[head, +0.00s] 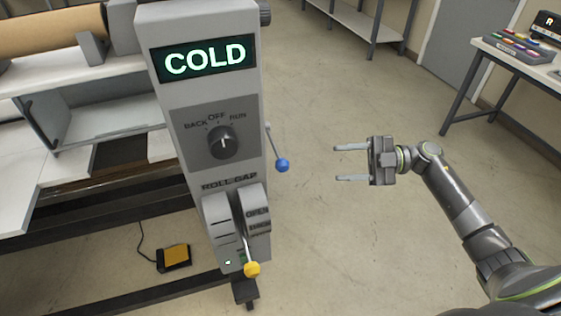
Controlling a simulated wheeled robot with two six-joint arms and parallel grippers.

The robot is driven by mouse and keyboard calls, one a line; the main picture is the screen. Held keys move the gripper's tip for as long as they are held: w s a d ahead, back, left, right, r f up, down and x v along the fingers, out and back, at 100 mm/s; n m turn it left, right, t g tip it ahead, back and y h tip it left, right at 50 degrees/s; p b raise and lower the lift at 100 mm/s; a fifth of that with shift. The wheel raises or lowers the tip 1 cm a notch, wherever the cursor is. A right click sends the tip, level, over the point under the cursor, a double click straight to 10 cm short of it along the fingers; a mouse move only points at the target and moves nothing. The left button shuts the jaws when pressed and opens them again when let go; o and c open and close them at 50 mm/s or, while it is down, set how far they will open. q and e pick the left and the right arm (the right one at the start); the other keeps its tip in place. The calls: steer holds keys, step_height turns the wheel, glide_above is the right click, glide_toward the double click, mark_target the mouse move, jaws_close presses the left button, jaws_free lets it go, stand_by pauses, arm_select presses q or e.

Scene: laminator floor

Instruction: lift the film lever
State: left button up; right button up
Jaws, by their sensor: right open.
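A thin lever with a blue ball knob (282,165) sticks out from the right side of the grey control column (190,95) and slopes down to the right. A second lever with a yellow knob (251,269) hangs low at the front, under the words ROLL GAP. No label reading film shows on either lever. My right gripper (337,163) is open and empty, its two fingers pointing left toward the blue knob, with a clear gap between them and it. My left gripper is out of view.
The column has a COLD display (205,58) and a dial (222,142) marked BACK, OFF, RUN. A brown roll (50,30) lies at upper left. A yellow pedal (176,256) is on the floor. A table (520,60) stands at upper right. Floor around my right gripper is clear.

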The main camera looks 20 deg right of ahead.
mark_target(282, 165)
steer(key=p+x, duration=0.3)
steer(key=x, duration=1.1)
steer(key=shift+w+a+p, duration=0.2)
steer(key=shift+a+p, duration=0.15)
steer(key=shift+p, duration=0.05)
steer(key=shift+f, duration=0.1)
jaws_close()
